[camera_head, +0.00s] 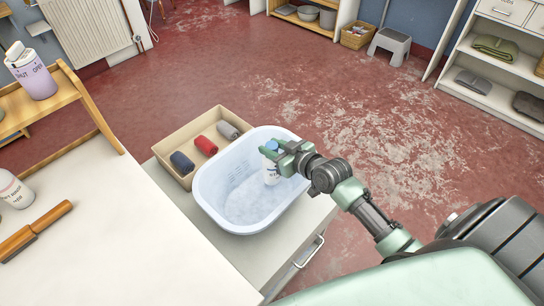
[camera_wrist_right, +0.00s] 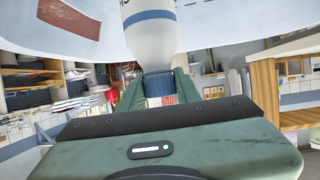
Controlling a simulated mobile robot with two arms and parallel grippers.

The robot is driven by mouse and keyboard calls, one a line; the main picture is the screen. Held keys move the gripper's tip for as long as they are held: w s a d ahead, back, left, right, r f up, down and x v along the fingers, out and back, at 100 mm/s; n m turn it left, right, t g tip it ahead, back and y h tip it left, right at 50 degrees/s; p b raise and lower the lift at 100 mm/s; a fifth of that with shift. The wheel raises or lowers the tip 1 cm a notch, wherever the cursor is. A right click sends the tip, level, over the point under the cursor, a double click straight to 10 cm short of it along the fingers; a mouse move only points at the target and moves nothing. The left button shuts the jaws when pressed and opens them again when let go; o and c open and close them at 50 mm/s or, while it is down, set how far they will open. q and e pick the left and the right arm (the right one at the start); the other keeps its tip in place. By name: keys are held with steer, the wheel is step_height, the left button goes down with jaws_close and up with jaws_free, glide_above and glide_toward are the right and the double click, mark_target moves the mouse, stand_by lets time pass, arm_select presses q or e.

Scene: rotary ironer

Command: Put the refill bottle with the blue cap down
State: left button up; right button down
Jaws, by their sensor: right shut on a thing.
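The refill bottle (camera_head: 270,171) is white with a blue cap (camera_head: 271,146) and looks roughly upright in the head view. My right gripper (camera_head: 283,155) is shut on it near the cap. In the right wrist view the white bottle (camera_wrist_right: 152,38) with a blue band shows beyond the gripper (camera_wrist_right: 158,90), its cap between the fingers. The bottle is over or inside a pale blue-white plastic basin (camera_head: 213,205); I cannot tell whether its base touches the basin floor. My left gripper is not in view.
A beige box (camera_head: 168,149) with several rolled cloths stands beside the basin on a grey-white cabinet top. The white table (camera_head: 120,235) at left holds a white bottle (camera_head: 12,189) and a wooden-handled tool (camera_head: 38,230). A purple bottle (camera_head: 33,78) stands on a wooden shelf.

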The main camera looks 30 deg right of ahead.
steer(key=shift+f, duration=1.9)
steer(key=shift+b, duration=0.35)
steer(key=c, duration=1)
jaws_free()
steer(key=shift+f, duration=0.15)
steer(key=p+v, duration=0.1)
steer(key=v, duration=1.1)
steer(key=shift+r, duration=0.2)
